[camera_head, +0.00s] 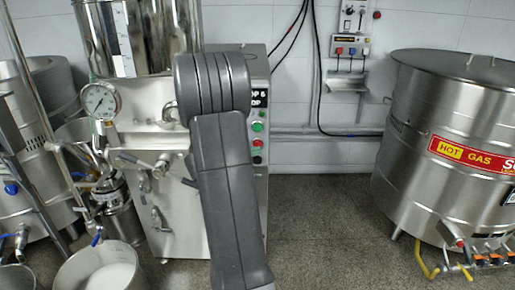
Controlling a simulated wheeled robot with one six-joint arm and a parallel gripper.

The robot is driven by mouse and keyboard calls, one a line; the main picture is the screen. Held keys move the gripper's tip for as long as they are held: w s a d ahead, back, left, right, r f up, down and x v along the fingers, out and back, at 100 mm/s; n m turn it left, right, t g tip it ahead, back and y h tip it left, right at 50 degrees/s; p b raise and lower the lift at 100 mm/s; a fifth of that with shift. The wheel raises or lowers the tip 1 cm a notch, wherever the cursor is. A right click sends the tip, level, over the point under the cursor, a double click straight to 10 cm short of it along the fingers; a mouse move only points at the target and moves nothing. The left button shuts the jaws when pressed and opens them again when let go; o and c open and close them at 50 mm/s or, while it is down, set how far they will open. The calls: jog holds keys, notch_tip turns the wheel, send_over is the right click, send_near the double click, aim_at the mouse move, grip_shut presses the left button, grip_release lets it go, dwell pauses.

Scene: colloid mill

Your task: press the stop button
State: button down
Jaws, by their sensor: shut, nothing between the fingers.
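The colloid mill's steel cabinet (180,215) stands left of centre. On its right front, a column of buttons shows just right of my arm. I take the red one as the stop button. My dark grey arm links cover the middle of the cabinet. My gripper is not visible, so its distance from the buttons cannot be told.
A pressure gauge (100,100) and valve handles stick out on the cabinet's left. A steel bucket (75,272) stands at the lower left. A large steel vat (440,150) with yellow-handled valves is at the right. The floor (325,225) between cabinet and vat is clear.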

jog(key=s+b, duration=0.2)
jog(key=s, duration=0.3)
dwell(0.5)
dwell(0.5)
jog(key=w+p, duration=0.1)
jog(key=p, duration=0.1)
jog(key=w+p, duration=0.1)
jog(key=shift+w+r+p, duration=0.1)
jog(key=shift+r+p, duration=0.15)
jog(key=shift+p, duration=0.1)
jog(key=shift+p, duration=0.85)
jog(key=s+b, duration=0.2)
jog(key=s, duration=0.4)
jog(key=shift+f+b, duration=0.25)
jog(key=shift+b, duration=0.15)
